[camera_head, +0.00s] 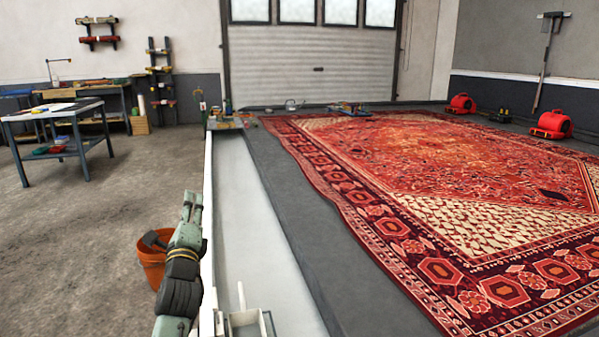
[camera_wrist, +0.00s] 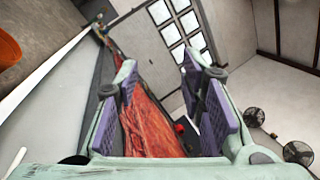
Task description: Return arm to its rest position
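My arm reaches in from the bottom of the head view, and my gripper (camera_head: 193,203) shows beside the white pit edge, pointing away from me. In the wrist view my gripper (camera_wrist: 160,72) has its two pale green fingers with purple pads spread apart. The gap between them is empty, with the red rug (camera_wrist: 150,122) showing far behind. Nothing is held. The head view cannot show exactly how high the gripper is above the floor.
An orange bucket (camera_head: 150,262) stands left of my arm, partly hidden by it. A white trough (camera_head: 245,200) runs to the right, then the large patterned rug (camera_head: 430,190). A table (camera_head: 60,112) stands at the left. Red blowers (camera_head: 551,125) stand at the far right.

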